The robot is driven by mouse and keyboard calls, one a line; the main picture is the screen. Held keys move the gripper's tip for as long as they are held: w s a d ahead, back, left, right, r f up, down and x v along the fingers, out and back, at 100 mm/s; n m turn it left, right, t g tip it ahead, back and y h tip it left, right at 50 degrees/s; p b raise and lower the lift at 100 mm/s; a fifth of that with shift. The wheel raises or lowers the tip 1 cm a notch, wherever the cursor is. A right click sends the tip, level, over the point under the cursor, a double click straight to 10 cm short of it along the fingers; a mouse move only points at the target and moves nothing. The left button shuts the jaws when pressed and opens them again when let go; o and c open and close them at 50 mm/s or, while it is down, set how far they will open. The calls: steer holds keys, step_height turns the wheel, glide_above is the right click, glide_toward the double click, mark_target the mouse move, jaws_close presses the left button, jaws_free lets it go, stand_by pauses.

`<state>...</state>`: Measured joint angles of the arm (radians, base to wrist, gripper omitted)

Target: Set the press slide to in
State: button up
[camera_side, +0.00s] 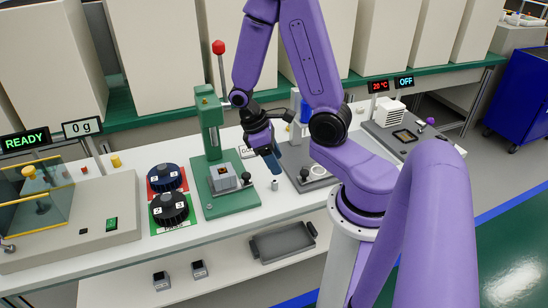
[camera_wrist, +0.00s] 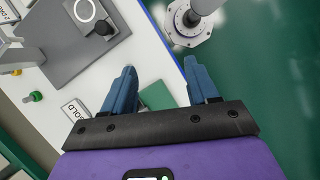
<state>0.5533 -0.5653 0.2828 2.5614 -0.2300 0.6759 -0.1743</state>
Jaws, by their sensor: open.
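The press (camera_side: 210,125) is a green column on a green base, with a red-balled lever at its top. Its slide (camera_side: 222,179) looks like a grey block with a brown square on top, sitting on the base in front of the column. A small black knob (camera_side: 246,177) sits at the block's right side. I cannot tell for sure whether the slide is in or out. My gripper (camera_side: 274,163) has blue fingers and hangs above and to the right of the press base. In the wrist view my gripper (camera_wrist: 159,66) is open and empty, with a green corner (camera_wrist: 156,97) showing between its fingers.
Two black dials (camera_side: 166,178) on red and green plates stand left of the press. A grey station (camera_side: 302,165) with a black knob lies to the right. A scale with a glass box (camera_side: 40,195) is at far left. A grey tray (camera_side: 283,243) lies on the lower shelf.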

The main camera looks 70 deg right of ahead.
steer(key=shift+c, duration=0.2)
steer(key=n+t+y, duration=0.7)
steer(key=n+t, duration=1)
steer(key=n, duration=1.9)
glide_toward(247, 175)
steer(key=x, duration=0.8)
steer(key=shift+w+f, duration=0.1)
steer(key=shift+w, duration=0.3)
steer(key=shift+c, duration=0.3)
